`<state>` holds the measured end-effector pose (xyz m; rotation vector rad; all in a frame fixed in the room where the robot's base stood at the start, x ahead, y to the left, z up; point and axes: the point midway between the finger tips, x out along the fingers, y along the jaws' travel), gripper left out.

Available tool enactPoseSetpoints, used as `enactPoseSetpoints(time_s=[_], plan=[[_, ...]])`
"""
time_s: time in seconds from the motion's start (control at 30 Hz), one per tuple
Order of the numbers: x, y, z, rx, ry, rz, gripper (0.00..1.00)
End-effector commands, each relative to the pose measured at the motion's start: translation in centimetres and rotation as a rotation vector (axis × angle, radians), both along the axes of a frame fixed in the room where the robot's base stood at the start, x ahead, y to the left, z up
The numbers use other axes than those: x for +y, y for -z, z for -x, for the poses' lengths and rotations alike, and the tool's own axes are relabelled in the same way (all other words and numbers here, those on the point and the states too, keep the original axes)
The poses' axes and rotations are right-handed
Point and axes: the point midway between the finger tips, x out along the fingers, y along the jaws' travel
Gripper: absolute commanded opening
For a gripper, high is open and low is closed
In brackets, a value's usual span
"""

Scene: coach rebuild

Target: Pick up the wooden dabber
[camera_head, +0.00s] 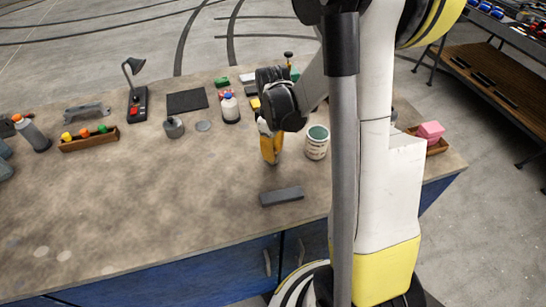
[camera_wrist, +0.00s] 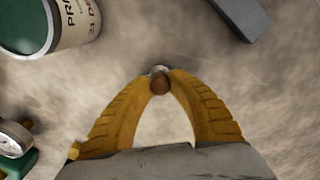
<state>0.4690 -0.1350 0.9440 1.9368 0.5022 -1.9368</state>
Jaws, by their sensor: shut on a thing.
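My gripper (camera_head: 271,150) points down over the worktable, its yellow fingers just left of an open paint can. In the wrist view, the two fingertips (camera_wrist: 160,78) meet around a small brown, round-ended piece, the wooden dabber (camera_wrist: 159,85), with a pale bit showing behind it. The dabber is mostly hidden by the fingers, and in the head view I cannot make it out. I cannot tell whether it touches the tabletop.
The paint can (camera_head: 316,143) with green paint stands close to the right. A grey block (camera_head: 281,196) lies in front on the table (camera_head: 180,205).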

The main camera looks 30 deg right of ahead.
Motion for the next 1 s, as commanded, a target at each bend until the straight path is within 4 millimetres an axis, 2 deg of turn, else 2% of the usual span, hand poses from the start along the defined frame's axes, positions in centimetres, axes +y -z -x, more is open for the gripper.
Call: enactPoseSetpoints(time_s=[0.27,0.37,0.5,0.8,1.0], plan=[[0.0,-0.8,0.0,0.0,0.0,0.0,0.0],[0.0,-2.0,0.0,0.0,0.0,0.0,0.0],[0.0,-4.7,0.0,0.0,0.0,0.0,0.0],[-6.3,-8.5,3.2,0.0,0.006,0.0,0.0],[-9.0,-10.2,4.6,0.0,0.003,0.0,0.0]])
